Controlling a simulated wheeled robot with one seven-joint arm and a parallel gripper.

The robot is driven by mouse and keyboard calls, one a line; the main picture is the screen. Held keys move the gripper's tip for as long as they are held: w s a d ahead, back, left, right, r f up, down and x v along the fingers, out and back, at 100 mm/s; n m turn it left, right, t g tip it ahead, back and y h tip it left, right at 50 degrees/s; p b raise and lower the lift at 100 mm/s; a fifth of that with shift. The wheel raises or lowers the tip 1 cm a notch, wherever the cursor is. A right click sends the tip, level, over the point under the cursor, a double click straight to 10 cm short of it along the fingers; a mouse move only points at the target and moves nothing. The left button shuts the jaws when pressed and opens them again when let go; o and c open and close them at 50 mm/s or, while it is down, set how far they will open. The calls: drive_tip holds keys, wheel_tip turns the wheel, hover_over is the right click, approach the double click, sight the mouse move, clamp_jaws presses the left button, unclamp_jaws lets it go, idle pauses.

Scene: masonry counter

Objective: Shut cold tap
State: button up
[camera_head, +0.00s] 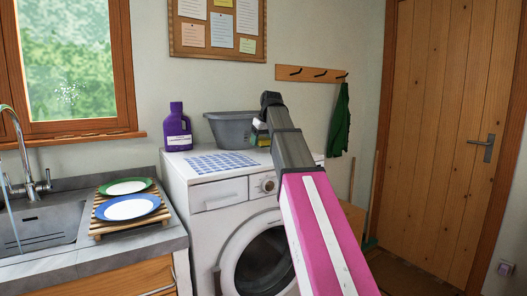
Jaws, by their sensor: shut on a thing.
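The sink tap (27,150) is a tall curved chrome spout at the left edge, with a stream of water (9,212) falling into the grey sink (42,228). A small lever (47,180) stands at its base on the right; I cannot tell whether it is the cold one. My arm reaches up over the washing machine, well right of the tap. My gripper (261,124) is mostly hidden at the arm's far end. It appears shut on a small green and yellow block (260,134), perhaps a sponge, in front of the grey tub.
A wooden rack (98,222) with a green-rimmed plate (125,187) and a blue-rimmed plate (132,207) stands right of the sink. The washing machine (218,197) bears a purple bottle (177,128), a checked cloth (222,162) and a grey tub (230,128).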

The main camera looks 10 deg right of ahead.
sight(264, 157)
drive_tip(key=shift+w+d+f, duration=0.15)
drive_tip(key=shift+d+f, duration=0.2)
drive_tip(key=shift+d, duration=0.05)
drive_tip(key=shift+f, duration=1.9)
drive_tip(key=shift+f, duration=0.1)
drive_tip(key=o, duration=0.9)
drive_tip(key=shift+o, duration=0.2)
